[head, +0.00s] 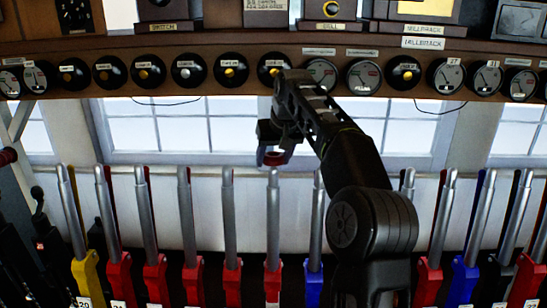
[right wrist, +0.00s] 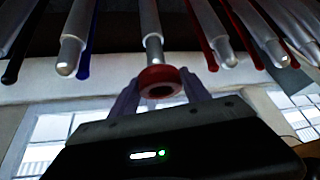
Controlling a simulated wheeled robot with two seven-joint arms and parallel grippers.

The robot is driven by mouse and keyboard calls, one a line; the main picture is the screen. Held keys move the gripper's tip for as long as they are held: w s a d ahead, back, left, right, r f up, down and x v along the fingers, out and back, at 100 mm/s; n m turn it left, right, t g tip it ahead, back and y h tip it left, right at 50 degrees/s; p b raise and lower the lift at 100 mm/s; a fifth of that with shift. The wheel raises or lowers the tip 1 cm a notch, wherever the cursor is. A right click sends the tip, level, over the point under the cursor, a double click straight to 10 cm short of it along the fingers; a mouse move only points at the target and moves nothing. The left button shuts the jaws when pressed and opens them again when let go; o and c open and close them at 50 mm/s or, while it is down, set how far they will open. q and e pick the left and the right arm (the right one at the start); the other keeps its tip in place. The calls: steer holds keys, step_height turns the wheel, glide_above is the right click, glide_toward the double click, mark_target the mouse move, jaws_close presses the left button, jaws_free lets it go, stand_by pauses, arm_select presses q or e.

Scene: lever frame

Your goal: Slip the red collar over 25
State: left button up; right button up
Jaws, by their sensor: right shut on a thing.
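The red collar (head: 273,158) is a small ring with a dark opening. My right gripper (head: 271,152) is shut on it, just above the tip of a grey lever handle (head: 273,215) with a red base. In the right wrist view, the collar (right wrist: 160,72) sits between the two fingers (right wrist: 160,85), with a silver lever (right wrist: 152,25) running up behind it. I cannot tell whether the lever tip is touching or inside the ring. I cannot clearly read this lever's number. My left gripper is not in view.
Levers stand in a close row on both sides, including a yellow-based one (head: 85,268) at left and a blue-based one (head: 314,284) just right. A shelf (head: 230,45) with round dials and labels runs above. My right arm hides some levers right of centre.

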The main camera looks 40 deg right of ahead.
mark_target(274, 169)
steer(key=shift+s+a+f+b, duration=0.15)
steer(key=shift+f+b, duration=0.85)
steer(key=shift+f, duration=0.1)
steer(key=shift+s+a+f+b, duration=0.1)
steer(key=shift+s+f+b, duration=0.05)
steer(key=shift+f+b, duration=0.9)
steer(key=shift+f, duration=0.1)
steer(key=o, duration=1.5)
steer(key=shift+o, duration=0.3)
steer(key=shift+p+v, duration=2.1)
steer(key=shift+v, duration=2.25)
steer(key=shift+s, duration=0.1)
